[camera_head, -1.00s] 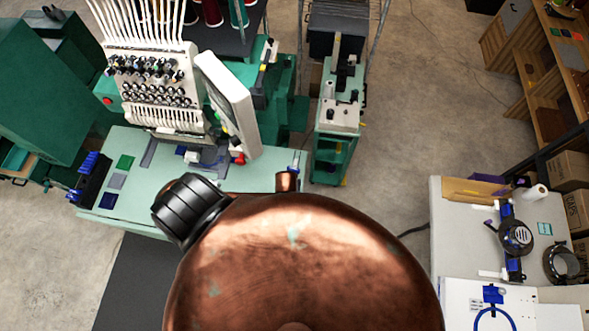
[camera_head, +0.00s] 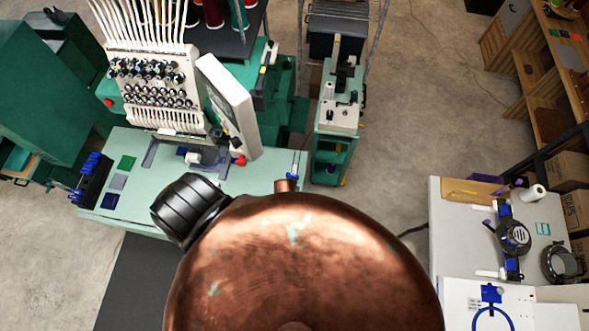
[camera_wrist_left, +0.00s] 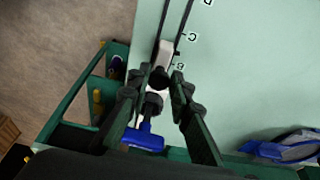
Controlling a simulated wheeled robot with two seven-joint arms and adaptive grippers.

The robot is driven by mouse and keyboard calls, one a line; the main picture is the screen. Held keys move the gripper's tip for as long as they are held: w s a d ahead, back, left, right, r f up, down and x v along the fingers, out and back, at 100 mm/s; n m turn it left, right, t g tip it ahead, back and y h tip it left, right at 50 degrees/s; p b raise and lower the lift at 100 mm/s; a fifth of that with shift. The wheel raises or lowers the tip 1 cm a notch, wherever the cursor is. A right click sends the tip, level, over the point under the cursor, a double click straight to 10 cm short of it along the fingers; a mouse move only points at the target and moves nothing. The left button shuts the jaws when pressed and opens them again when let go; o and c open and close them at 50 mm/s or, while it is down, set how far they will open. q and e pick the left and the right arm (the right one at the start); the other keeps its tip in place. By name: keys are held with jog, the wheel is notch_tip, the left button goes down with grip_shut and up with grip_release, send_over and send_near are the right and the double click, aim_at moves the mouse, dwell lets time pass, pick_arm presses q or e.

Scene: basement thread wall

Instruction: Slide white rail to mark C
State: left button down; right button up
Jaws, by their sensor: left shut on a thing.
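In the left wrist view, the white rail (camera_wrist_left: 165,52) lies along a dark track on the pale green table. Its far end reaches between the printed mark B (camera_wrist_left: 180,66) and mark C (camera_wrist_left: 193,37), nearer C; mark D (camera_wrist_left: 208,3) is farther up the track. My left gripper (camera_wrist_left: 162,75) is shut on the white rail at its black knob, one finger on each side. Part of the rail is hidden by the fingers and knob. A blue handle (camera_wrist_left: 143,139) shows below. My right gripper is not in view.
In the head view, the embroidery machine (camera_head: 160,85) stands on the pale green table (camera_head: 240,178). A white table (camera_head: 450,235) with a black-and-blue fixture (camera_head: 513,237) is at right. Open floor (camera_head: 425,90) lies between. A blue piece (camera_wrist_left: 285,148) edges the wrist view.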

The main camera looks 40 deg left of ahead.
pick_arm(q)
jog(key=shift+s+d+f, duration=0.15)
jog(key=shift+s+d, duration=0.15)
jog(key=shift+s, duration=0.05)
jog(key=shift+s+d, duration=0.25)
jog(key=shift+s, duration=0.2)
jog(key=shift+s+d+p, duration=0.25)
jog(key=shift+s+p, duration=0.1)
jog(key=shift+s, duration=0.1)
jog(key=c, duration=2.1)
grip_release()
jog(key=o, duration=0.3)
jog(key=shift+w+a, duration=0.15)
jog(key=shift+w, duration=0.05)
jog(key=shift+a, duration=0.1)
